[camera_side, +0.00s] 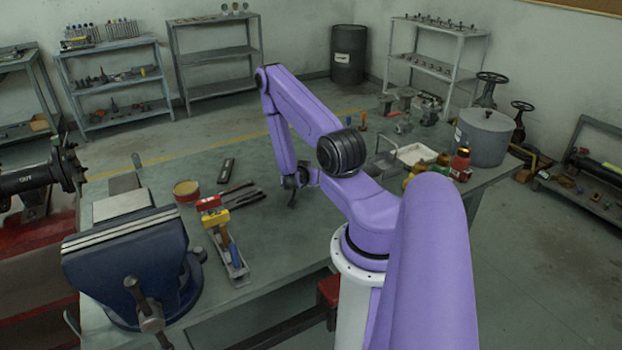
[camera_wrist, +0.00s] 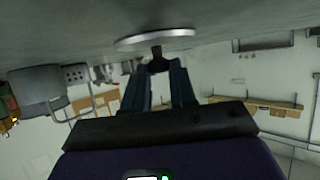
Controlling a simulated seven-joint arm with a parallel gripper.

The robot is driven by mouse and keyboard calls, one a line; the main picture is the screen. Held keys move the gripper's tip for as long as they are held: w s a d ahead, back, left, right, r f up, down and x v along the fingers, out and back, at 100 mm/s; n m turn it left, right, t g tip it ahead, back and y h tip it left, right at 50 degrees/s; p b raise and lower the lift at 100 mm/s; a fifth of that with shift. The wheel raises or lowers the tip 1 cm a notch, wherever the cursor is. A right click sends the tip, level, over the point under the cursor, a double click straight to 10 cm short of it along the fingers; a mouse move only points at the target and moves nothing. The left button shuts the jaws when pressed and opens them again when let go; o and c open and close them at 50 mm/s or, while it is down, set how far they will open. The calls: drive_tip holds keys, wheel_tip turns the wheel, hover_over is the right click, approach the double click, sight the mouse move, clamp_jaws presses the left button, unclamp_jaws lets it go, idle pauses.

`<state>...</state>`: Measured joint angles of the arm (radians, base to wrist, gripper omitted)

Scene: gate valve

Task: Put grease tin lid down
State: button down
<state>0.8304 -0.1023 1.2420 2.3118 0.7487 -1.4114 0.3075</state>
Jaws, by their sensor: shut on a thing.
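My gripper (camera_wrist: 160,68) is shut on the dark knob of a pale, flat, round lid (camera_wrist: 155,38) in the wrist view. The lid lies close along the grey bench top; I cannot tell whether it touches it. In the side view my gripper (camera_side: 292,197) points down low over the middle of the bench, and the lid cannot be made out there. A round red tin (camera_side: 186,191) with a tan top stands on the bench to the left, well apart from my gripper.
The bench (camera_side: 270,245) is clear around my gripper. Dark tools (camera_side: 238,190) lie between it and the tin. A tray with a blue-handled tool (camera_side: 233,258) and a blue vise (camera_side: 135,260) stand at front left. A grey pot (camera_side: 484,138) and white tray (camera_side: 416,155) stand right.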

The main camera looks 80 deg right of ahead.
wheel_tip(320, 180, up, 10)
idle(1.0)
drive_tip(key=w+a+n+t+y, duration=0.1)
drive_tip(key=w+a+n+t, duration=0.2)
drive_tip(key=w, duration=0.3)
drive_tip(key=w+a+r+n+t+y, duration=0.1)
drive_tip(key=w+a+n+t, duration=0.2)
drive_tip(key=w, duration=0.3)
drive_tip(key=w+a+n+t+y, duration=0.1)
drive_tip(key=w+a+n+t, duration=0.15)
drive_tip(key=w, duration=0.45)
drive_tip(key=w+a+r+n+t+y, duration=0.1)
drive_tip(key=w+a+n+t+y, duration=0.1)
drive_tip(key=w+a+n+y, duration=0.45)
drive_tip(key=w+a+r+n+t+y, duration=0.1)
drive_tip(key=w+a+n+t+y, duration=0.2)
drive_tip(key=a, duration=0.7)
drive_tip(key=shift+g, duration=0.35)
drive_tip(key=d+x, duration=0.1)
drive_tip(key=x, duration=0.4)
drive_tip(key=d+f+x, duration=0.1)
drive_tip(key=x, duration=0.5)
drive_tip(key=s+d+x, duration=0.1)
drive_tip(key=x, duration=0.4)
drive_tip(key=shift+w+d+f, duration=0.1)
drive_tip(key=shift+w+f, duration=0.25)
drive_tip(key=shift+f, duration=0.15)
drive_tip(key=shift+w+d+f, duration=0.1)
drive_tip(key=shift+w+f, duration=0.2)
drive_tip(key=shift+f, duration=1.55)
